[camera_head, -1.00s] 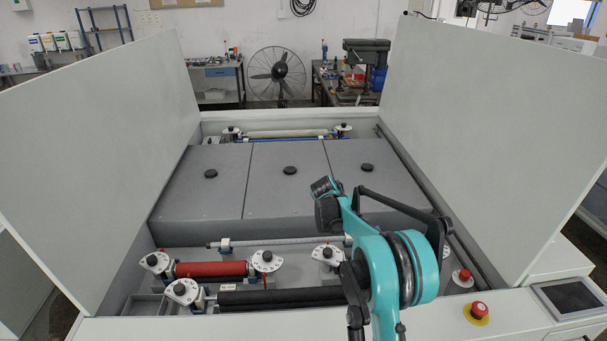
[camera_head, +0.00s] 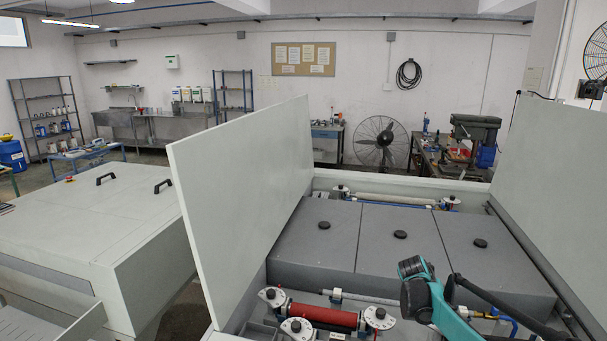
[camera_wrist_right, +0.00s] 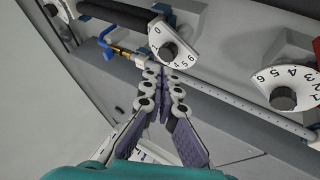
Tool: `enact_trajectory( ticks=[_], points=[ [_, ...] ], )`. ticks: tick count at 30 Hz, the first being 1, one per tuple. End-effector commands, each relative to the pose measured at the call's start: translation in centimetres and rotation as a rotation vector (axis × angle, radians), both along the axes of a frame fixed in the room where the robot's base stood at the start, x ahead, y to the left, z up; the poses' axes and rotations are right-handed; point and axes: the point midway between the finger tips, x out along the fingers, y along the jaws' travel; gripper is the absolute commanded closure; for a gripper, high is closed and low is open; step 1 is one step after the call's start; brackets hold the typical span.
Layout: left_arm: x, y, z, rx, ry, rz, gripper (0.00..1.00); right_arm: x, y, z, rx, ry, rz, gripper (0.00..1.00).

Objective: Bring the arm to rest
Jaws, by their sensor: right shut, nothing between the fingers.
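My right gripper (camera_wrist_right: 160,78) shows in the right wrist view with its two fingers closed together and nothing between them. Its tips point at the plate processor, near a white numbered dial (camera_wrist_right: 170,45) with a black knob; I cannot tell whether they touch anything. In the head view, part of my teal and black right arm (camera_head: 432,300) is over the front right of the processor's interior, and the gripper itself is hidden. My left arm and gripper are in neither view.
The open processor has a raised left panel (camera_head: 240,185) and a right panel (camera_head: 555,175) beside the arm. Inside are grey covers (camera_head: 400,250) and a red roller (camera_head: 323,316) between dials. A rod (camera_wrist_right: 235,98) runs near the gripper. A closed white machine (camera_head: 100,230) stands left.

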Motion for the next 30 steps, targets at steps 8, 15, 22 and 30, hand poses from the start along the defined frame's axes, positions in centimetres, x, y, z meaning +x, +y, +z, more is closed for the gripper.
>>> enact_trajectory(
  ticks=[8,15,22,30],
  points=[
    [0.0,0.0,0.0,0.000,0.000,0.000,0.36,-2.2,2.1,2.3,0.033,-0.013,0.039,1.00],
    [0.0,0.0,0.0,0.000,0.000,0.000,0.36,-5.7,5.1,5.1,0.080,-0.033,0.097,1.00],
    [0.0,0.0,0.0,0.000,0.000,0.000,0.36,-12.7,10.2,8.1,0.160,-0.071,0.196,1.00],
    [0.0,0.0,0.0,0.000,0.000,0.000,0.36,-23.2,16.6,8.5,0.269,-0.135,0.328,1.00]
  ],
)
